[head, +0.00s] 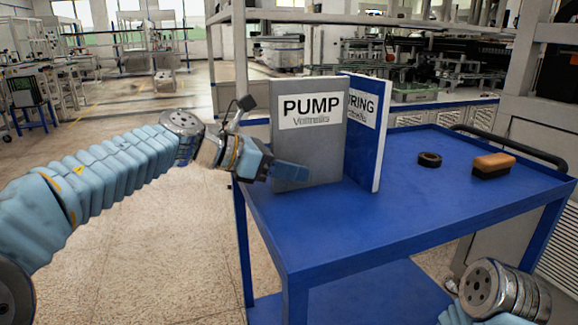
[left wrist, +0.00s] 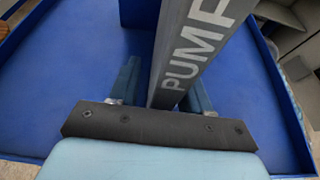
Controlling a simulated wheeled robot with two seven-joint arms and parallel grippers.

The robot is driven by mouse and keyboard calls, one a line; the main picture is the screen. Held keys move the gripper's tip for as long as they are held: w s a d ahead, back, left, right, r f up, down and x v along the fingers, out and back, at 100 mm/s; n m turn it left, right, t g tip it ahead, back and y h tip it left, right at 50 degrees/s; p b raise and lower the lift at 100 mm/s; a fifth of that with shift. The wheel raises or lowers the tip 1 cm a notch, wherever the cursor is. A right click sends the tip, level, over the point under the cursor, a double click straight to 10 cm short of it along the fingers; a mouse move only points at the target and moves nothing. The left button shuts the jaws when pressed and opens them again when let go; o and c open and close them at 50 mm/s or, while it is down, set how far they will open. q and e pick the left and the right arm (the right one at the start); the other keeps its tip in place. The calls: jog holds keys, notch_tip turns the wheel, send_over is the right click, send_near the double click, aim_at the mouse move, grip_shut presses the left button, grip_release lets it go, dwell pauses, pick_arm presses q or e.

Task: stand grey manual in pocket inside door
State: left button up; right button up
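The grey manual (head: 310,150), labelled PUMP, stands upright on the blue cart. In the left wrist view the grey manual (left wrist: 186,62) rises between my two fingers. My left gripper (head: 300,172) is at the manual's left edge, low down, with one finger in front of the cover and the other hidden behind it. In the left wrist view the left gripper (left wrist: 163,88) is open around the manual. A gap shows on the left finger's side; the right finger is close to it. My right gripper is out of view. I cannot make out a door pocket.
A blue manual (head: 366,150) with a partly hidden label stands just behind and right of the grey one. A black ring (head: 429,160) and a brown-topped brush (head: 493,165) lie on the cart top (head: 400,215). The cart's front area is clear.

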pick_arm(q)
jog(key=shift+a+r, duration=0.1)
jog(key=shift+r, duration=0.1)
jog(key=p+v, duration=0.1)
jog(key=v, duration=1)
jog(key=shift+s+a, duration=0.2)
jog(key=shift+a, duration=0.15)
